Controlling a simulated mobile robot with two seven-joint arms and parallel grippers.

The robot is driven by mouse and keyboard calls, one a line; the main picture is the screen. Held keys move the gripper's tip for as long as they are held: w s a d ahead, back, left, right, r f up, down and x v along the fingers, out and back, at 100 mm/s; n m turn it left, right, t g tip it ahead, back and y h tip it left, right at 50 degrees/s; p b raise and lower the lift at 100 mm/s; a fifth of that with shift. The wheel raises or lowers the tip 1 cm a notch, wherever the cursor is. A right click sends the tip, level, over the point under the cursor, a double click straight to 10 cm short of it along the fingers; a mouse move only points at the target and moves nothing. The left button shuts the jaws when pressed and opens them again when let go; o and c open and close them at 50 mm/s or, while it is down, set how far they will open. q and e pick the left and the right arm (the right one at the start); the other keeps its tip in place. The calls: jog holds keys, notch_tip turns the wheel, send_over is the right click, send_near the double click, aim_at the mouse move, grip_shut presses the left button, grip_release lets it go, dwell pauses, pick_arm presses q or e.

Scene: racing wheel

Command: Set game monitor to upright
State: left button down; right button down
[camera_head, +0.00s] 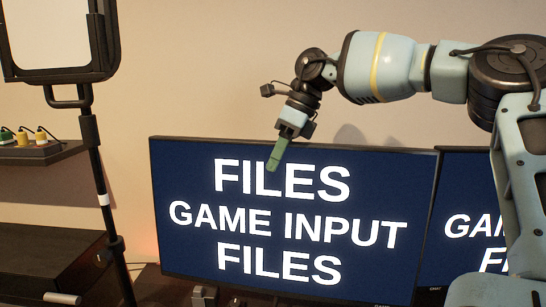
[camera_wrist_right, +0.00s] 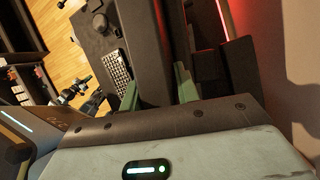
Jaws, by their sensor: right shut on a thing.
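The game monitor (camera_head: 180,235) is a wide dark-blue screen with white text and a thin black frame, in the middle of the head view. It stands on edge, its top edge sloping slightly down to the right; its lean cannot be told. My right gripper (camera_head: 276,158) reaches its top edge from above, one green finger in front of the screen. In the right wrist view the two fingers of the gripper (camera_wrist_right: 158,92) are on either side of the monitor's dark edge (camera_wrist_right: 152,50), shut on it. My left gripper is not in view.
A second monitor (camera_head: 465,190) stands close on the right, partly behind my right arm. A black stand with a light panel (camera_head: 98,180) is at the left. A shelf (camera_head: 40,153) with small colored items is on the left wall. A keyboard (camera_wrist_right: 117,68) shows in the wrist view.

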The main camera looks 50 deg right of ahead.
aim_at(291, 145)
jog(key=shift+s+a+f+h, duration=0.15)
jog(key=shift+s+a, duration=0.1)
jog(key=shift+a, duration=0.2)
jog(key=shift+s+a+f+h, duration=0.15)
jog(key=shift+s+a, duration=0.1)
jog(key=shift+a, duration=0.2)
jog(key=c, duration=1.1)
grip_release()
jog(key=shift+r, duration=0.15)
jog(key=shift+d, duration=0.1)
jog(key=shift+r, duration=0.2)
jog(key=v, duration=0.7)
jog(key=shift+s+r, duration=0.15)
